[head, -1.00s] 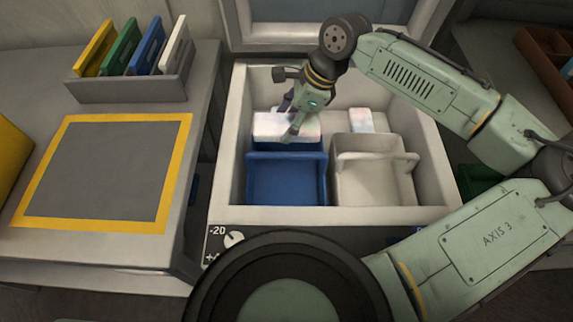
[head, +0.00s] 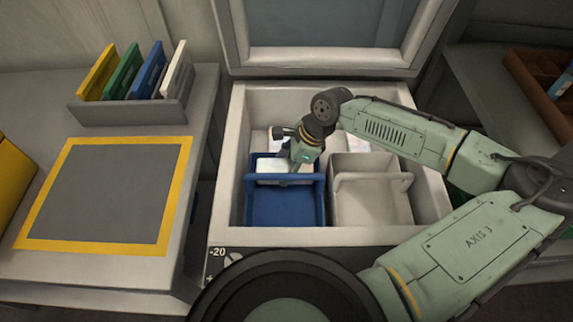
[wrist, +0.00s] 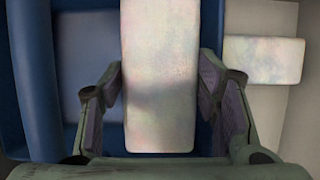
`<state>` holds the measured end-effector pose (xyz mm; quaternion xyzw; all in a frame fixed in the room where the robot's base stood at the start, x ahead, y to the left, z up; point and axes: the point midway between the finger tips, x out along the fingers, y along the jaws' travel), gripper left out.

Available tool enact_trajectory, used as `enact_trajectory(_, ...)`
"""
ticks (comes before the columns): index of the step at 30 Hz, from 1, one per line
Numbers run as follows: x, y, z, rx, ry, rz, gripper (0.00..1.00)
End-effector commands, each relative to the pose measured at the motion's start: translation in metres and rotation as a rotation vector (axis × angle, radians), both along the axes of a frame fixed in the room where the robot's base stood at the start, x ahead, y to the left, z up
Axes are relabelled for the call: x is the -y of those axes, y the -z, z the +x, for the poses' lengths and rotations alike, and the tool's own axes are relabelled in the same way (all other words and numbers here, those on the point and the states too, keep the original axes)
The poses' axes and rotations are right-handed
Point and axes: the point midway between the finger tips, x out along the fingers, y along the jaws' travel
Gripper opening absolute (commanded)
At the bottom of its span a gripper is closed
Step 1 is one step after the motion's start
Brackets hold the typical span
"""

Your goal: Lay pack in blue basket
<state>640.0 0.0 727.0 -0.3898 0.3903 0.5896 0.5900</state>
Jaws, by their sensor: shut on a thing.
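The pale, mottled pack (head: 268,167) is held by my gripper (head: 292,179) at the back half of the blue basket (head: 287,207), behind its handle bar. In the wrist view the pack (wrist: 160,80) runs lengthwise between my two fingers (wrist: 160,100), which are shut on it from both sides. The blue basket (wrist: 40,95) shows left of it in the wrist view. I cannot tell whether the pack touches the basket's floor. My gripper hides part of the pack in the head view.
The baskets stand in a white chest (head: 436,205) with its lid (head: 330,60) raised behind. A white basket (head: 372,202) is right of the blue one. Another pale pack (wrist: 262,60) lies on the right. A rack of coloured panels (head: 130,110) stands on the left counter.

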Motion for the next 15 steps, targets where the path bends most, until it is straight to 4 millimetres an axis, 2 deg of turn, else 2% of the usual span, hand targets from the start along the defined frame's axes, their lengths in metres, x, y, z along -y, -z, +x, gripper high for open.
enact_trajectory(15, 0.0, 0.012, 0.0, 0.001, 0.001, 0.0, 0.17)
